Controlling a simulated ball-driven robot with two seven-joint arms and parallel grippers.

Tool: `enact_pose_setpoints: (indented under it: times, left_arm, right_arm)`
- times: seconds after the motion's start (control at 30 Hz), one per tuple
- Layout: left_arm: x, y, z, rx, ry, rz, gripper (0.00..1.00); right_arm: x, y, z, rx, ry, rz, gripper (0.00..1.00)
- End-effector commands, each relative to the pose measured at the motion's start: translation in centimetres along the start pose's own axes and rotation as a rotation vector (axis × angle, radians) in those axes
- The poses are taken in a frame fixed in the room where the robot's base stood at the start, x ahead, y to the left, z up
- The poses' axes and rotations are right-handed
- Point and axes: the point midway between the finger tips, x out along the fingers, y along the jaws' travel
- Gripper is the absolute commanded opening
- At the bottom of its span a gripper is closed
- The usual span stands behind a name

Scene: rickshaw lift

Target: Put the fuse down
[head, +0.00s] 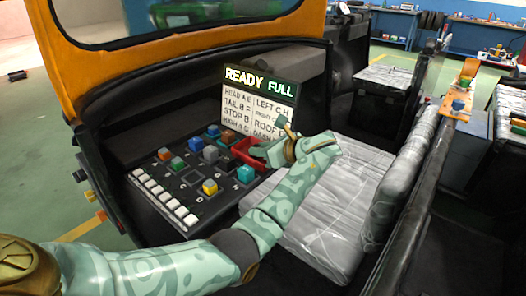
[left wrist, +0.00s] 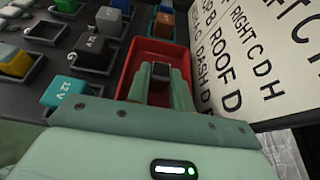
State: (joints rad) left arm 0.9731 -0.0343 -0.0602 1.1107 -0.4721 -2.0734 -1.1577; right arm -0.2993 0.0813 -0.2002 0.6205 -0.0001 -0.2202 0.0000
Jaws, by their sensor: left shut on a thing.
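My left gripper (head: 268,150) is over the red tray (head: 243,146) at the right end of the black fuse panel. In the left wrist view its two fingers (left wrist: 161,78) are shut on a small dark fuse (left wrist: 161,70). The red tray (left wrist: 127,72) surrounds the fingers in that view, and they appear to be over or inside it. I cannot tell whether the fuse touches the tray floor. In the head view the fuse is hidden by the gripper. My right gripper is in neither view.
Several coloured fuses sit in the panel (head: 165,183), including a teal one (head: 245,174) close to the tray. A sign board (head: 257,104) reading "READY FULL" stands behind the tray. A grey seat (head: 325,215) lies to the right, under my arm.

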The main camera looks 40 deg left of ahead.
Motion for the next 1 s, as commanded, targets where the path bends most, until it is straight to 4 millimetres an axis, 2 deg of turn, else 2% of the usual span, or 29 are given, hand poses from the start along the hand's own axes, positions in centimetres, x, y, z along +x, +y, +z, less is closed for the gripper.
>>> enact_pose_setpoints:
  times: [0.17, 0.2, 0.23, 0.57, 0.67, 1.0]
  left_arm:
    - [0.0, 0.0, -0.1, 0.000, 0.000, 0.000, 0.01]
    - [0.0, 0.0, -0.2, -0.001, 0.001, -0.001, 0.25]
    - [0.0, 0.0, -0.2, -0.001, 0.000, -0.001, 0.31]
    - [0.0, 0.0, 0.0, -0.001, 0.000, -0.001, 0.31]
    - [-1.4, 0.0, 0.3, 0.000, 0.003, -0.003, 0.31]
    - [-9.2, 0.0, 0.4, -0.002, 0.003, -0.003, 0.31]
  right_arm:
    - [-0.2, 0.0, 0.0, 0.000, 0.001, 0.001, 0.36]
    - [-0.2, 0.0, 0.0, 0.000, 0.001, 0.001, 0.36]
    - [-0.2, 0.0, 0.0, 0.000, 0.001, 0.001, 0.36]
    - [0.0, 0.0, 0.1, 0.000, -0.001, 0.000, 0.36]
    - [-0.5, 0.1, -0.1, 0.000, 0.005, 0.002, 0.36]
    - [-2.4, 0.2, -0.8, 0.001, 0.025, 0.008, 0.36]
